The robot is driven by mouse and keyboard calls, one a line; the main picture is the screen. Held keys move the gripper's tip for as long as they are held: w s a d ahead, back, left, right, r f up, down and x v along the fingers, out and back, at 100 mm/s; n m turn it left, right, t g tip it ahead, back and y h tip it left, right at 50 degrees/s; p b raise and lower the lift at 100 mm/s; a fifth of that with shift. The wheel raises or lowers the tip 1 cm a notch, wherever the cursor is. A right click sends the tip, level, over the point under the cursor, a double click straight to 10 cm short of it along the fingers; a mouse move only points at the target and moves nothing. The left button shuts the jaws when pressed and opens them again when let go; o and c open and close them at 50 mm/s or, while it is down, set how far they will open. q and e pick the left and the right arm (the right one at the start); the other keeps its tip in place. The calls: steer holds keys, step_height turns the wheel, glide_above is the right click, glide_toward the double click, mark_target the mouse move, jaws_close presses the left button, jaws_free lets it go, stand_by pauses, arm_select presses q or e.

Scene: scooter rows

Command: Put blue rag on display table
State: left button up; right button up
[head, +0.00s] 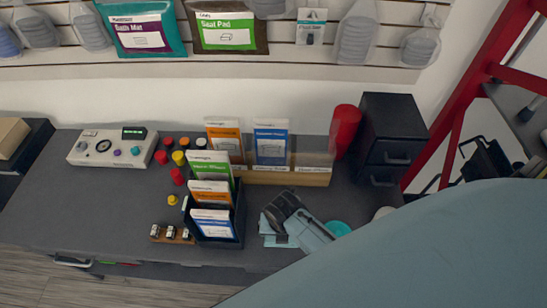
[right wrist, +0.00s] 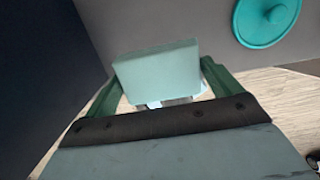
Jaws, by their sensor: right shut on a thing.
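The blue rag (head: 272,240) is pale blue and shows in the head view at the front of the dark grey table (head: 110,200), right of the card holder. My right gripper (head: 283,220) is shut on it. In the right wrist view the rag (right wrist: 157,72) is a pale block between the green fingers of the right gripper (right wrist: 160,92). I cannot tell whether the rag touches the tabletop. My left gripper is in neither view.
A black card holder (head: 218,238) stands just left of the rag, and a wooden rack (head: 290,178) behind it. A teal lid (head: 338,228) lies to the right; it also shows in the right wrist view (right wrist: 267,22). The table's left front is clear.

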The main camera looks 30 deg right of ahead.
step_height(320, 180, down, 7)
steer(key=shift+f+b, duration=0.15)
steer(key=shift+b, duration=0.7)
steer(key=o, duration=0.6)
steer(key=r+p, duration=0.1)
steer(key=r, duration=0.2)
steer(key=r+p, duration=0.1)
steer(key=r, duration=0.3)
steer(key=s+r+p, duration=0.1)
steer(key=r, duration=0.2)
steer(key=shift+a+r, duration=0.3)
steer(key=shift+s+a+r, duration=0.1)
steer(key=shift+r, duration=0.6)
